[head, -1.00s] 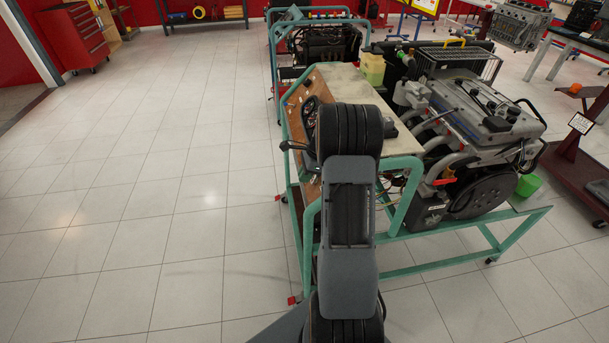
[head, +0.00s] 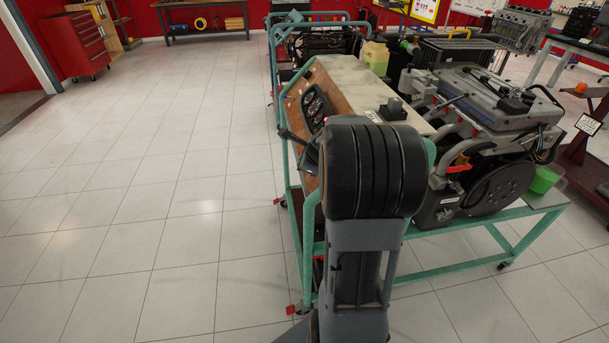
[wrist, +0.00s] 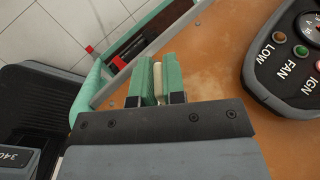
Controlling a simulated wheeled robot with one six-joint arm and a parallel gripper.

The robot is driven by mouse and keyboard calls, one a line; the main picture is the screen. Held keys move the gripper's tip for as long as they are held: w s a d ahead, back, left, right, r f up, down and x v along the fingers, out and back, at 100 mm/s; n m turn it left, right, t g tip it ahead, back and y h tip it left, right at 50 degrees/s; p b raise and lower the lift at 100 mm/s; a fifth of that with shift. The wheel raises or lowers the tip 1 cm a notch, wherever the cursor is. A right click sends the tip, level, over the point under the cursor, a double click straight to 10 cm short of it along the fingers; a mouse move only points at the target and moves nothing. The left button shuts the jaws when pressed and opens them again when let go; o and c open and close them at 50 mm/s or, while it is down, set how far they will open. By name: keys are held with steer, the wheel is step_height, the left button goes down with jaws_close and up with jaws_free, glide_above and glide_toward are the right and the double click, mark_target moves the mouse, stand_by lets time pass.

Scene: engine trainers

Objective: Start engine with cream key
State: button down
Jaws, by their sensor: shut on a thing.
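In the wrist view my gripper (wrist: 160,65) has its green-padded fingers closed on a narrow cream piece (wrist: 158,72), which looks like the cream key. Only a thin strip of it shows between the pads. The fingers are over the brown wooden panel (wrist: 215,60). A dark rounded instrument plate (wrist: 262,75) lies to the right of the fingers, with lamps and the labels LOW, FAN and IGN. No key slot is clear to me. In the head view the gauge cluster (head: 316,104) shows on the sloped panel (head: 325,80); my arm hides the gripper's fingers.
The green frame (head: 305,225) carries the panel and the engine (head: 495,110). A black box (head: 393,108) stands on the bench top (head: 355,90). A green cup (head: 545,179) is at the right. The tiled floor (head: 150,180) at left is clear.

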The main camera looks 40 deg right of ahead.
steer(key=m+t+h+b, duration=0.1)
steer(key=h+b, duration=0.1)
steer(key=b, duration=0.1)
steer(key=m+t+h+b, duration=0.1)
steer(key=b, duration=0.3)
steer(key=shift+f+m+h+b, duration=0.3)
steer(key=shift+m+h, duration=0.1)
steer(key=shift+r+m+t+h+b, duration=0.2)
steer(key=shift+m+t+h+b, duration=0.35)
steer(key=shift+h+b, duration=0.35)
steer(key=shift+r, duration=0.1)
steer(key=c, duration=1.2)
jaws_free()
steer(key=p+v, duration=0.8)
steer(key=v, duration=0.5)
steer(key=shift+s+a+r, duration=0.15)
steer(key=shift+s+a, duration=0.05)
steer(key=shift+s, duration=0.1)
